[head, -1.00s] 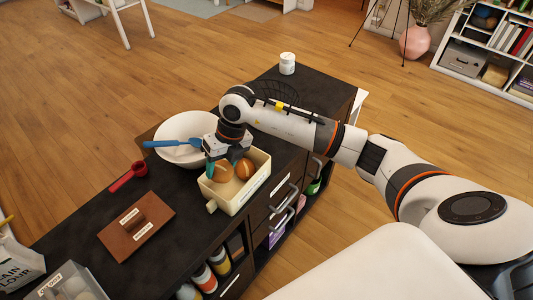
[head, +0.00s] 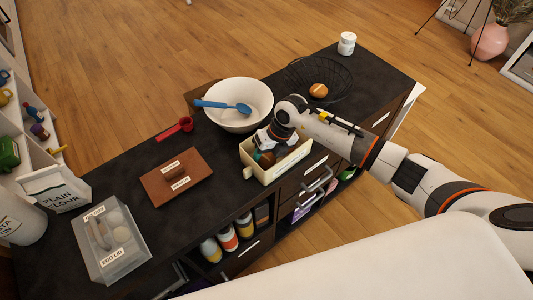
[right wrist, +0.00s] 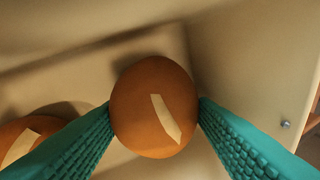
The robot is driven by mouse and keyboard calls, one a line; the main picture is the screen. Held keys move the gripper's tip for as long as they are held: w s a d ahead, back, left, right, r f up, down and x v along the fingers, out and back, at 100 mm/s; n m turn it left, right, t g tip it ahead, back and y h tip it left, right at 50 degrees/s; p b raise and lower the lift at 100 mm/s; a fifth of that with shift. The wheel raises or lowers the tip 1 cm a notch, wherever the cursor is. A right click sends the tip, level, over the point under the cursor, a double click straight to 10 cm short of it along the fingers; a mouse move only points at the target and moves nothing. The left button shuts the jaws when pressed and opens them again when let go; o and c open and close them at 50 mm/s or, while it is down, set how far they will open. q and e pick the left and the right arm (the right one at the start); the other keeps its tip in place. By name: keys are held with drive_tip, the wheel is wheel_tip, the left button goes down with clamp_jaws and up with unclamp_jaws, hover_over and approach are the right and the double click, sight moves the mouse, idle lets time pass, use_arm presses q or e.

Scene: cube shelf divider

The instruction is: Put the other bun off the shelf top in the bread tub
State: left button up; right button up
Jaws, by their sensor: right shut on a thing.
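The cream tub (head: 287,169) stands on the dark shelf top, with a brown bun (right wrist: 155,105) and part of a second bun (right wrist: 22,140) inside it. My right gripper (head: 264,156) reaches down into the tub; in the right wrist view its teal fingers (right wrist: 155,115) are shut on the first bun, one on each side. The second bun lies at lower left of that view, partly behind a finger. Another bun (head: 318,90) sits in the black wire basket (head: 343,82) behind the tub. My left gripper is not in view.
A red scoop (head: 174,128), a brown lid-like board (head: 160,184) and a clear egg box (head: 122,262) are to the left. A white jar (head: 347,43) stands at the back.

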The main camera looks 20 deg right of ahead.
drive_tip(key=shift+f, duration=0.1)
drive_tip(key=o, duration=0.7)
drive_tip(key=shift+d+r, duration=0.1)
drive_tip(key=shift+r, duration=0.15)
drive_tip(key=b+v, duration=0.2)
drive_tip(key=v, duration=0.9)
drive_tip(key=shift+r, duration=0.4)
